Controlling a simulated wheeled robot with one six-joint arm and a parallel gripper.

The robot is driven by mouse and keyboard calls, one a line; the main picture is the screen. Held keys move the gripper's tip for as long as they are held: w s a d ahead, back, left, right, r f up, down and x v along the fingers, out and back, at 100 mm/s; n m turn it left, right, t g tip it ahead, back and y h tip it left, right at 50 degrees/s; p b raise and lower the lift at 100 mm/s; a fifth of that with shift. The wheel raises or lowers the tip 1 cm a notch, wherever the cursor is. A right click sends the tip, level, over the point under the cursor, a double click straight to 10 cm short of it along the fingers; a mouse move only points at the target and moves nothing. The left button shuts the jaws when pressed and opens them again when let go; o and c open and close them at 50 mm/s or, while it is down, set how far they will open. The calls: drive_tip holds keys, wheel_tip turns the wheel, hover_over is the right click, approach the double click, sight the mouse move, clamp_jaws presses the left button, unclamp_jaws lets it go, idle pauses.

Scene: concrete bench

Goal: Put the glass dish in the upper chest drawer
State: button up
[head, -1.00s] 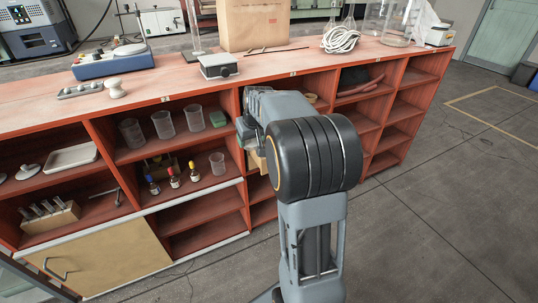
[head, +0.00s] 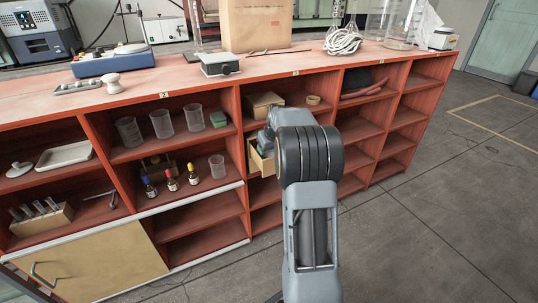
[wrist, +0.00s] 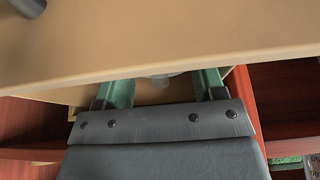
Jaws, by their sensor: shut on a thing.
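My gripper (wrist: 162,90) has its two green fingers well apart, shut on the glass dish (wrist: 161,82). Only a small pale, see-through part of the dish shows between the fingers; a tan wooden panel (wrist: 160,38) hides the rest. In the head view my arm reaches into a middle compartment of the red shelf. A wooden drawer (head: 262,161) stands pulled out there, just below and left of my wrist. The chest behind it is mostly hidden. The dish and fingertips are hidden in the head view.
A cardboard box (head: 264,103) and a tape roll (head: 313,100) sit in the compartment above. Red shelf walls (wrist: 262,108) flank the gripper closely. Beakers (head: 162,124) and small bottles (head: 171,180) stand to the left. The floor at right is clear.

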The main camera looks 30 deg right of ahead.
drive_tip(key=shift+f, duration=0.5)
drive_tip(key=shift+f, duration=0.1)
drive_tip(key=o, duration=0.7)
drive_tip(key=shift+f, duration=0.1)
drive_tip(key=shift+r, duration=0.35)
drive_tip(key=d+p+v, duration=0.1)
drive_tip(key=p+v, duration=0.3)
drive_tip(key=v, duration=0.8)
drive_tip(key=s+a, duration=0.3)
drive_tip(key=a, duration=0.4)
drive_tip(key=s+a, duration=0.4)
drive_tip(key=a, duration=0.4)
drive_tip(key=s+a+f+g, duration=0.1)
drive_tip(key=s+a+f, duration=0.2)
drive_tip(key=s+a, duration=0.2)
drive_tip(key=s+a+f+n, duration=0.1)
drive_tip(key=s+a+f, duration=0.1)
drive_tip(key=s+a, duration=0.3)
drive_tip(key=s, duration=0.3)
drive_tip(key=shift+s+f+n+g+y, duration=0.3)
drive_tip(key=shift+s+f+g, duration=0.05)
drive_tip(key=shift+f+g, duration=0.05)
